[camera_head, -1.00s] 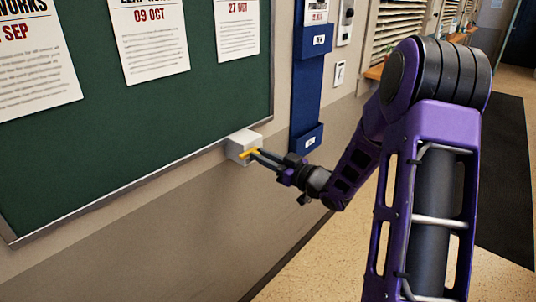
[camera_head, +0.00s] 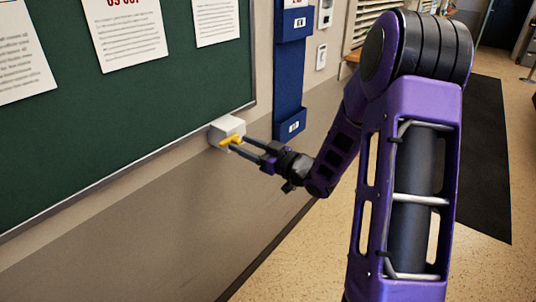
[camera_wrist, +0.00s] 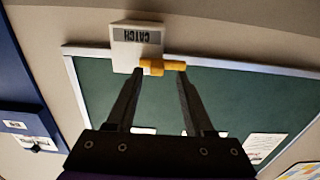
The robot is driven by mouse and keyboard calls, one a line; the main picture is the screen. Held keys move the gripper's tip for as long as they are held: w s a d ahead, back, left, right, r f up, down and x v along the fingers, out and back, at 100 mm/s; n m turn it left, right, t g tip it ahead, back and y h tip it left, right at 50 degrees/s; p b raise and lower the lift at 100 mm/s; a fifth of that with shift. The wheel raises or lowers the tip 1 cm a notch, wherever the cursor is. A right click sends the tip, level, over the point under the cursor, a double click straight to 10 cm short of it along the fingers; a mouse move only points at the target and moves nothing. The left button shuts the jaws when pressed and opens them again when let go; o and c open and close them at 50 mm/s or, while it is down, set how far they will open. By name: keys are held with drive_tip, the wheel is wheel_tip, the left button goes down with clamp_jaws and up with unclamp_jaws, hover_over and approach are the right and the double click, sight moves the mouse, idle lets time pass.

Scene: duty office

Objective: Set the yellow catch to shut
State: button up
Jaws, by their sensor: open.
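The yellow catch (camera_head: 231,141) is a small lever on a white box (camera_head: 227,129) fixed at the lower right corner of the green board. In the wrist view the box (camera_wrist: 137,45) carries the label "CATCH", seen upside down, and the yellow lever (camera_wrist: 163,68) lies crosswise at its edge. My gripper (camera_head: 239,143) is at the catch. In the wrist view the fingers of my gripper (camera_wrist: 161,75) are apart, with their tips close to the lever on both sides. I cannot tell whether they touch it.
The green board (camera_head: 120,120) with several pinned notices fills the wall at left. A blue wall holder (camera_head: 290,75) hangs right of the catch. A dark mat (camera_head: 484,160) lies on the speckled floor at right. The wall below the board is clear.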

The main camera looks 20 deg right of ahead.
drive_tip(key=v, duration=1.6)
drive_tip(key=shift+s+p, duration=0.25)
drive_tip(key=shift+p, duration=0.2)
drive_tip(key=shift+d, duration=0.1)
